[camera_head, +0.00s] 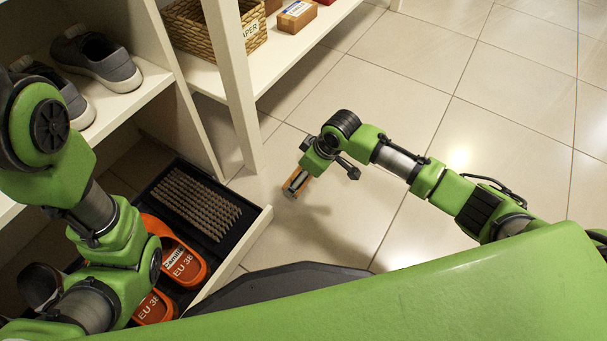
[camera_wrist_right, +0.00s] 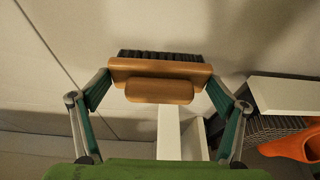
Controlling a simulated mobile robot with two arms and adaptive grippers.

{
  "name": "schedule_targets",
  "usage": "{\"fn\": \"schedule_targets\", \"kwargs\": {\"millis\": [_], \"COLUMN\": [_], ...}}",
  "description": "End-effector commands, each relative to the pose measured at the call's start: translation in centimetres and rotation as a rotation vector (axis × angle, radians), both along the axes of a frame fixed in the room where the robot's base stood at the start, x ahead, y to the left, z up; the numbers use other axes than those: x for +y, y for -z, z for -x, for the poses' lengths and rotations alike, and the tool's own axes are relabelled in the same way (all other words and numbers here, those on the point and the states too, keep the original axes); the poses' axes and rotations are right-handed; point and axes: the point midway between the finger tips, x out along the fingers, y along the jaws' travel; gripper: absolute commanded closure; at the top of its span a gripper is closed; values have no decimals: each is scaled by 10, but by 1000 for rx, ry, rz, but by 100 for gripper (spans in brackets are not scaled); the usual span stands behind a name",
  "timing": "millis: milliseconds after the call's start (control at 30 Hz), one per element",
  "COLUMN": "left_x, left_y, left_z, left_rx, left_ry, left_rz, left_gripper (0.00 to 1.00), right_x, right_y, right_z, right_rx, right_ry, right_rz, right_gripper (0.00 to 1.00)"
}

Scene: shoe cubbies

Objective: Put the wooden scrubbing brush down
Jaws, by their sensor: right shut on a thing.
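The wooden scrubbing brush (camera_wrist_right: 160,72) shows in the right wrist view, with an orange-brown wooden body, a raised wooden grip and dark bristles. My right gripper (camera_wrist_right: 160,88) is shut on it, one finger at each end. In the head view my right gripper (camera_head: 297,181) is over the tiled floor, right of the open drawer, and only a small part of the brush shows there. My left arm comes in at the left over the drawer; its gripper is not visible.
The open drawer (camera_head: 239,255) holds a brown ridged item (camera_head: 195,200) and orange pieces marked EU 38 (camera_head: 185,268). Grey shoes (camera_head: 98,60) stand on a white shelf. A wicker basket (camera_head: 190,25) and a small box (camera_head: 297,16) sit on another shelf. Tiled floor (camera_head: 430,110) is clear at the right.

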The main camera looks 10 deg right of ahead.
Motion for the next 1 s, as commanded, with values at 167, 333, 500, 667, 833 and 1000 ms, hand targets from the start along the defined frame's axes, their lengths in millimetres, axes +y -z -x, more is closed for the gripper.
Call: {"fn": "schedule_targets", "kwargs": {"millis": [167,333,500,667,833,1000], "left_x": [0,0,0,0,0,0], "left_y": [-2,-1,-1,-12,-38,-64], "left_z": [0,0,0,-1,-1,0], "left_rx": [0,0,0,2,2,0], "left_ry": [0,0,0,0,-1,-1], "left_rz": [0,0,0,0,0,0], "left_gripper": [86,86,86,86,86,86], "right_x": [0,0,0,-3,-10,-19], "right_y": [1,2,2,-13,-43,-76], "right_z": [0,0,0,2,9,18], "right_rx": [0,0,-1,-1,-1,-1], "right_ry": [1,1,0,0,0,0], "right_rz": [-1,-1,-1,1,0,1], "right_gripper": [37,0,0,0,0,0]}}
